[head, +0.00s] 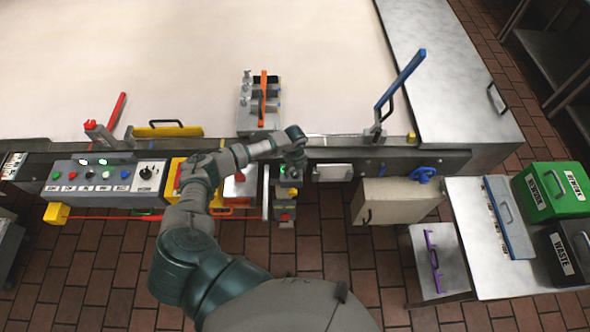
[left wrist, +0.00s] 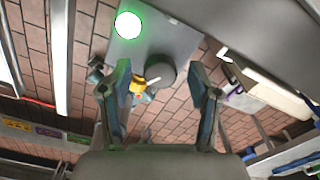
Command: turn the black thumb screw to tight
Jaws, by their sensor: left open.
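In the left wrist view a dark round knob (left wrist: 161,68), which looks like the black thumb screw, sits on a grey panel (left wrist: 178,40) below a bright green light. A small white pointer and a yellow part show beside it. My left gripper (left wrist: 160,82) is open, its two fingers apart on either side of the knob; I cannot tell whether they touch it. In the head view my left gripper (head: 295,160) is over the small panel at the table's front edge, and the screw is hidden there. My right gripper is not in view.
A control box (head: 105,178) with buttons stands left of my arm. An orange-handled fixture (head: 262,100) lies behind the gripper. A blue upright lever (head: 400,82) and a beige box (head: 397,200) are at the right. The pale table top (head: 190,55) is mostly clear.

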